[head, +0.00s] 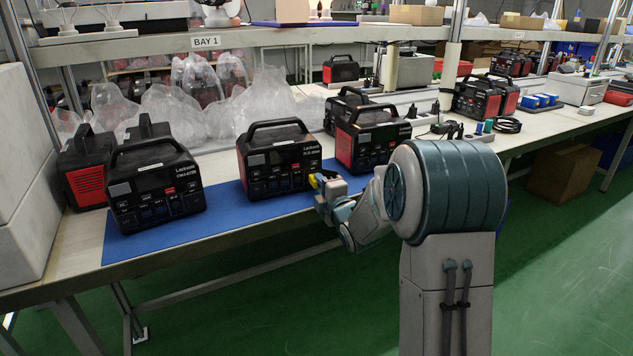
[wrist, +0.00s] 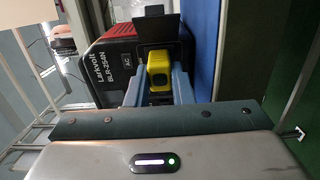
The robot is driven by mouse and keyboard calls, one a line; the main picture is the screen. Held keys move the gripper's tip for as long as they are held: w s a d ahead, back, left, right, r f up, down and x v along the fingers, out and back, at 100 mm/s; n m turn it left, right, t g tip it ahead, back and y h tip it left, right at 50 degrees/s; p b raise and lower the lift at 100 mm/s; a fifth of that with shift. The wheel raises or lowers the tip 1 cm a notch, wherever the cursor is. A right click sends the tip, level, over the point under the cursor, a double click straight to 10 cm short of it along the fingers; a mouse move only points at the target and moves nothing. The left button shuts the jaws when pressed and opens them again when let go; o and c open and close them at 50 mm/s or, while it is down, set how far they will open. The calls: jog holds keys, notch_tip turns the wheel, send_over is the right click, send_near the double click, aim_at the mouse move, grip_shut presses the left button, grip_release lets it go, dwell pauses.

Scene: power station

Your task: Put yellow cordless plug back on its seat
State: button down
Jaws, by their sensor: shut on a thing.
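The yellow cordless plug (wrist: 159,72) is between the fingers of my gripper (wrist: 159,80) in the wrist view. My gripper is shut on it. In the head view the plug (head: 315,181) shows as a small yellow patch at my gripper (head: 322,188), by the lower right front of the middle black and red power station (head: 262,178). The power station also fills the upper left of the wrist view (wrist: 98,75), with an AC label beside the plug and a raised dark flap above it. Whether the plug touches the station's front cannot be told; the seat is hidden.
The stations stand on a blue mat (head: 225,224) on a long bench. Another power station (head: 155,190) is to the left and one (head: 372,140) close to the right. Bagged items (head: 175,112) lie behind. The floor before the bench is clear.

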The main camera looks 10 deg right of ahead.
jog(key=shift+s+d, duration=0.1)
jog(key=shift+s, duration=0.1)
jog(key=b+v, duration=0.2)
jog(key=v, duration=0.1)
jog(key=shift+s, duration=0.4)
dwell(0.5)
jog(key=shift+r+p, duration=0.2)
jog(key=shift+p, duration=0.15)
